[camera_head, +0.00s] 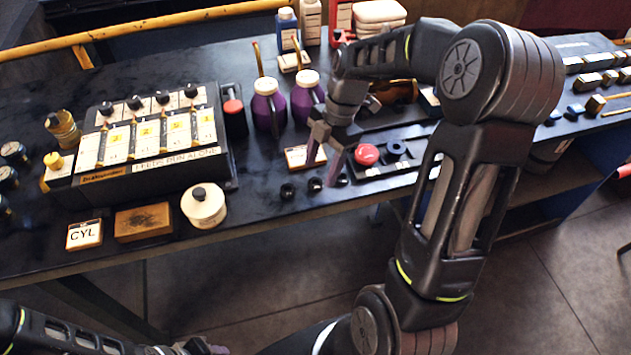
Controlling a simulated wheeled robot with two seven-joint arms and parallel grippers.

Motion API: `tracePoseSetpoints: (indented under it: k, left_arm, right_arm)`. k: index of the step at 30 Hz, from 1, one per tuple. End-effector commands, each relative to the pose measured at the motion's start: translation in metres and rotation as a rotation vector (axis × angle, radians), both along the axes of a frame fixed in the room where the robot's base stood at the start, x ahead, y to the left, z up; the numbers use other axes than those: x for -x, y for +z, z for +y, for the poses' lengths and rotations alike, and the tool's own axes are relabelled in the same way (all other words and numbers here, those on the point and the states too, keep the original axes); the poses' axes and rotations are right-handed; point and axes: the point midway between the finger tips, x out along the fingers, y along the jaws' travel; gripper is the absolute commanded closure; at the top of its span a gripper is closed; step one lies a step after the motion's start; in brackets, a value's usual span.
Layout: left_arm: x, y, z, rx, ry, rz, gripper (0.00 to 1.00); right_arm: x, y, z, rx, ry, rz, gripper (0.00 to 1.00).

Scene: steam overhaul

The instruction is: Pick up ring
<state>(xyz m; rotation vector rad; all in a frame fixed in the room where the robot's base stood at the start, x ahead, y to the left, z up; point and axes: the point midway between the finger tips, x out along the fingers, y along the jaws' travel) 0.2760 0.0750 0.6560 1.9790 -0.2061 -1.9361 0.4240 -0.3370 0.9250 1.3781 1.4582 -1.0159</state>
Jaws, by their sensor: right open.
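My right gripper (324,163) is open and empty, pointing down over the front edge of the black bench. Several small dark round pieces lie below its fingers, one at the left (287,190) and one at the right (342,180); they are too small to tell if any is a ring. A black ring-shaped piece (397,148) lies on a dark tray right of the gripper, beside a red round knob (366,154). My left gripper (207,347) shows only partly at the bottom edge, away from the bench, and its jaws are unclear.
A white-labelled control box (155,135) stands at the left. A round white tin (204,205), a brown block (143,222) and a CYL box (84,234) line the front edge. Purple bottles (268,108) stand behind the gripper. Small blocks (590,82) fill the right end.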

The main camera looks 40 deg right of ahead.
Motion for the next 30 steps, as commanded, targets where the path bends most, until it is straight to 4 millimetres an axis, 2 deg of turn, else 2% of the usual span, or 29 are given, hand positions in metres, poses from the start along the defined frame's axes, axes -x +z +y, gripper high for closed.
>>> tracePoseSetpoints:
  k: [2, 8, 25, 30]
  left_arm:
    - [0.001, 0.008, 0.0, -0.002, 0.001, 0.002, 0.64]
    - [0.001, 0.009, 0.001, -0.003, 0.001, 0.003, 0.64]
    - [0.001, 0.008, 0.0, -0.002, 0.001, 0.004, 0.64]
    - [0.001, 0.008, 0.0, -0.002, 0.001, 0.004, 0.64]
  right_arm:
    - [0.001, -0.009, 0.005, -0.003, 0.002, 0.006, 0.44]
    - [0.0, -0.03, 0.01, -0.001, -0.001, 0.001, 0.44]
    - [0.0, -0.031, 0.01, 0.0, 0.0, 0.0, 0.44]
    - [0.0, -0.03, 0.01, 0.0, 0.0, 0.0, 0.56]
